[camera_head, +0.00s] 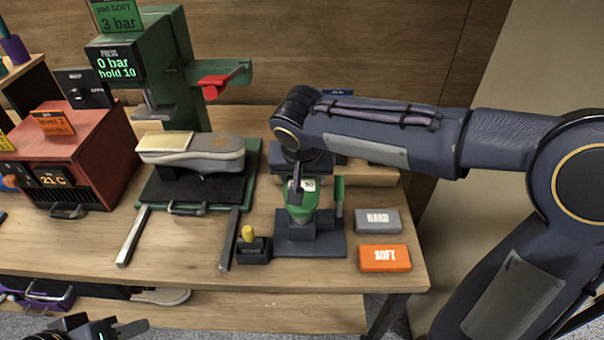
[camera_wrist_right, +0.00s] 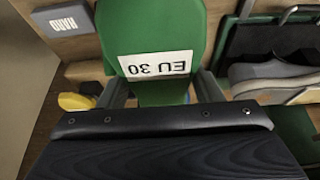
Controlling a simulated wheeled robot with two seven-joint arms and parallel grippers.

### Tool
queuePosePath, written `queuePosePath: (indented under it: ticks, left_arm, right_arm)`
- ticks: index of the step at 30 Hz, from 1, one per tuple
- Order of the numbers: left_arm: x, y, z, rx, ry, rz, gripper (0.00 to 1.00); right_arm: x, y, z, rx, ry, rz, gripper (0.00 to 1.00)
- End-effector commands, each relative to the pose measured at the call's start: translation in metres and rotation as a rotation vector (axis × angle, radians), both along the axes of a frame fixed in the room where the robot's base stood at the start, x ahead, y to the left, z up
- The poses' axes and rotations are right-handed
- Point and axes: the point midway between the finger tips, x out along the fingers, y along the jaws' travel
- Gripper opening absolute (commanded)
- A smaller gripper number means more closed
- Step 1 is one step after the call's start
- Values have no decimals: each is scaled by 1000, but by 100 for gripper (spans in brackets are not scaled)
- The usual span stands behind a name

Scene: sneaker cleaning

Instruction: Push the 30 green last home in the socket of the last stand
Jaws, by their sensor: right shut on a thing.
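The green last (camera_head: 301,212) carries a white label reading 30 and is upright at the dark last stand (camera_head: 312,246). My right gripper (camera_head: 301,190) comes down over it from above. In the right wrist view the green last (camera_wrist_right: 150,25) shows its EU 30 label upside down, between the two fingers of the right gripper (camera_wrist_right: 163,92), which is shut on it. The last's lower end and the socket are hidden, so I cannot tell how deep it sits. My left gripper (camera_head: 98,329) shows only partly at the bottom left, away from the stand.
A grey HARD block (camera_head: 378,221) and an orange SOFT block (camera_head: 384,258) lie right of the stand. A small dark holder with a yellow top (camera_head: 248,234) stands left of it. Further left are the green press (camera_head: 165,60) with a sneaker (camera_head: 205,160) and a red heater box (camera_head: 85,150).

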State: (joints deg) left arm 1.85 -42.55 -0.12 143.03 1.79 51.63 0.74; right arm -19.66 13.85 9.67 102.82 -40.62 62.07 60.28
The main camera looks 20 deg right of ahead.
Motion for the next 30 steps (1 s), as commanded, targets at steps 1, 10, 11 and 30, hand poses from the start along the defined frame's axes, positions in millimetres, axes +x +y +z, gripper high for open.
queuePosePath:
  ticks: [1,10,11,30]
  left_arm:
    - [0,0,-1,0,0,0,36]
    - [0,0,-8,0,0,0,36]
    - [0,0,-9,0,0,0,36]
    - [0,0,-24,0,0,0,36]
  right_arm:
    - [0,0,0,0,-2,0,23]
    - [0,0,-8,0,-2,0,23]
    - [0,0,-9,0,-2,0,23]
    - [0,0,-24,0,-2,1,23]
